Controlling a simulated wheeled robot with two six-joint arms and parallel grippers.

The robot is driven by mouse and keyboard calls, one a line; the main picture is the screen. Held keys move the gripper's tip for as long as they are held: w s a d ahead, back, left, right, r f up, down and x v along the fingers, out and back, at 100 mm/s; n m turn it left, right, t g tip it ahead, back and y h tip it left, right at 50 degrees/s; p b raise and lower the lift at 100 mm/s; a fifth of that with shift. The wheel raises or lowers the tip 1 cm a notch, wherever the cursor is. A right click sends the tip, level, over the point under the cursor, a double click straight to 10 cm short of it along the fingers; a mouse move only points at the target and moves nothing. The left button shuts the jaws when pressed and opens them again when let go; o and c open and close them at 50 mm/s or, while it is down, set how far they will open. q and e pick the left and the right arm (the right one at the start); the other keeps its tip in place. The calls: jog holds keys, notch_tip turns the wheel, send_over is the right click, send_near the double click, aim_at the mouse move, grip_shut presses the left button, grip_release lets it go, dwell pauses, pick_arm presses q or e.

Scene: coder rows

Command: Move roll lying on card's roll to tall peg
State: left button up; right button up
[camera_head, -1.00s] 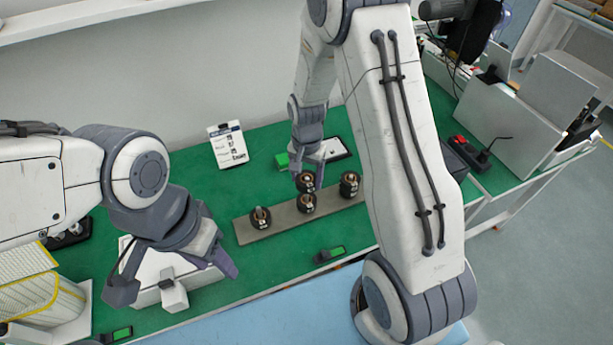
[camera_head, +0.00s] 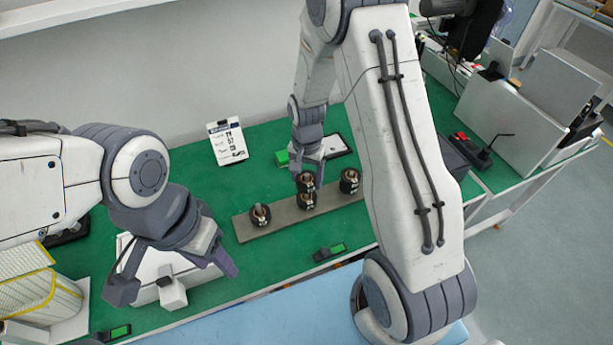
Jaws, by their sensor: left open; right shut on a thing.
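A grey board (camera_head: 283,226) lies on the green table and bears a row of dark rolls with copper-coloured tops. One roll (camera_head: 260,215) is at its left, one (camera_head: 306,203) in the middle and one (camera_head: 349,181) at the right. My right gripper (camera_head: 306,173) points down and is shut on another dark roll (camera_head: 305,184), just above or behind the middle roll; I cannot tell whether they touch. The pegs are hidden or too small to tell apart. A white card (camera_head: 227,143) with dark print stands behind the board. My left gripper (camera_head: 174,277) is open, at the front left, away from the rolls.
A white box (camera_head: 150,262) is under my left gripper. Green table left of the board is clear.

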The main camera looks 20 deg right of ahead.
jog(key=shift+f+b, duration=1.9)
jog(key=shift+f, duration=0.7)
dwell(0.8)
jog(key=o, duration=1.3)
jog(key=shift+o, duration=0.2)
notch_tip(320, 180, up, 11)
jog(key=shift+f+b, duration=0.2)
jog(key=shift+b, duration=0.55)
